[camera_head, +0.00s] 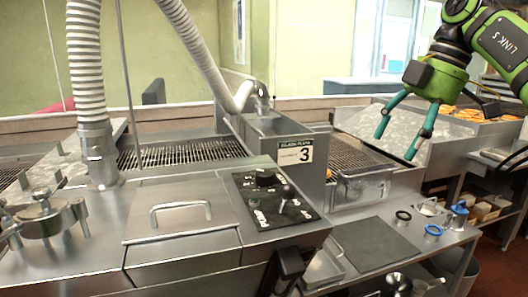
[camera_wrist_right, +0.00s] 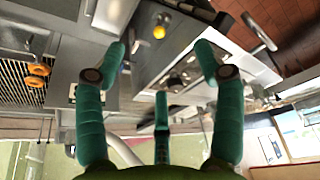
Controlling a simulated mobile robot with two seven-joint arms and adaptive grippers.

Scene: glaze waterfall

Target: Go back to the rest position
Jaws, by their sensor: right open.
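My right gripper (camera_head: 394,148) hangs from the green and black arm at the upper right of the head view. Its teal fingers are spread, with nothing between them. They point down in front of the grey speckled panel, right of the wire-rack trough. In the right wrist view the open fingers (camera_wrist_right: 160,62) also show empty, with the machine and worktop beyond them, seen at a steep tilt. My left gripper does not show in either view.
The glazing machine (camera_head: 180,222) with a lid handle and control panel (camera_head: 272,199) fills the left and centre. Ribbed hoses rise from it. A grey mat (camera_head: 374,243), dark ring (camera_head: 403,216) and blue ring (camera_head: 433,230) lie on the right worktop. Orange rings (camera_head: 470,115) lie at the back right.

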